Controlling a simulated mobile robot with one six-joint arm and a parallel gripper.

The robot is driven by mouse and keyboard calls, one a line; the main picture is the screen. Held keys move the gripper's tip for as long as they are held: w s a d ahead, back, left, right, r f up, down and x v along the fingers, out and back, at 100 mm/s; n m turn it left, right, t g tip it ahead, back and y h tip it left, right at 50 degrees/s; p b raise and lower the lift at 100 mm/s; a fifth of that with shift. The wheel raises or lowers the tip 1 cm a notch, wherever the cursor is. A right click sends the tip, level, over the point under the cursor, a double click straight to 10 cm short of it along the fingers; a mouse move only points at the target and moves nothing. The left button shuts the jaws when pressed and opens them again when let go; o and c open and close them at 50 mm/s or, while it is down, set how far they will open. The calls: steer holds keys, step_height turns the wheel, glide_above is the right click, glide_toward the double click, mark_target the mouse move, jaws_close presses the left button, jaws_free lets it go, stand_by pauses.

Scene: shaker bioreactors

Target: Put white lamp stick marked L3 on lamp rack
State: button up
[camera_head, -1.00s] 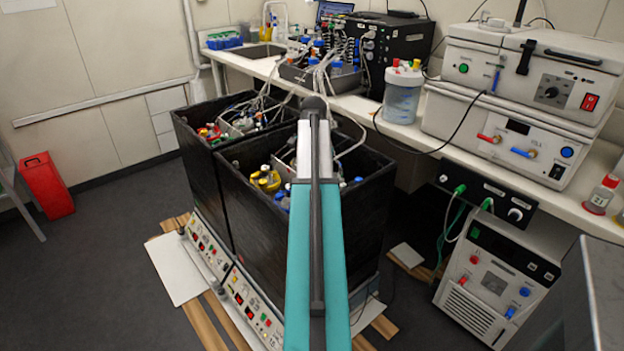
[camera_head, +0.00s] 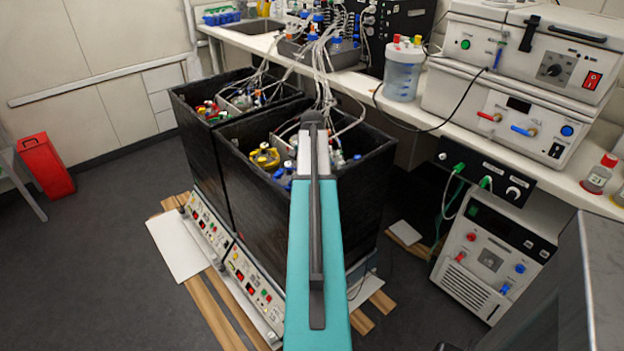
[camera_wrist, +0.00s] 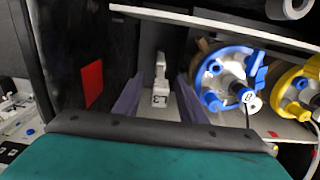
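In the wrist view, a small white lamp stick (camera_wrist: 160,96) stands with a dark mark that reads like L3. My gripper (camera_wrist: 160,78) has its two purple-grey fingers apart, one on each side of the stick. Gaps show between the stick and both fingers, so it looks open and not touching. In the head view, my arm reaches over the right black box (camera_head: 245,165) and hides the gripper and the stick. I cannot pick out the lamp rack for certain in either view.
A blue-ringed vessel (camera_wrist: 213,90) stands close right of my gripper, with a yellow-ringed one (camera_wrist: 292,88) beyond. A pale bar (camera_wrist: 215,23) crosses above. A red patch (camera_wrist: 92,82) is on the dark wall at left. Tubes (camera_head: 322,85) run from the boxes to the bench.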

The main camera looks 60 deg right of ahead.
steer(key=shift+f, duration=0.55)
jaws_close()
steer(key=shift+r+p, duration=2.35)
steer(key=shift+r, duration=0.2)
stand_by(1.8)
steer(key=shift+r+p, duration=1.05)
steer(key=shift+r, duration=0.35)
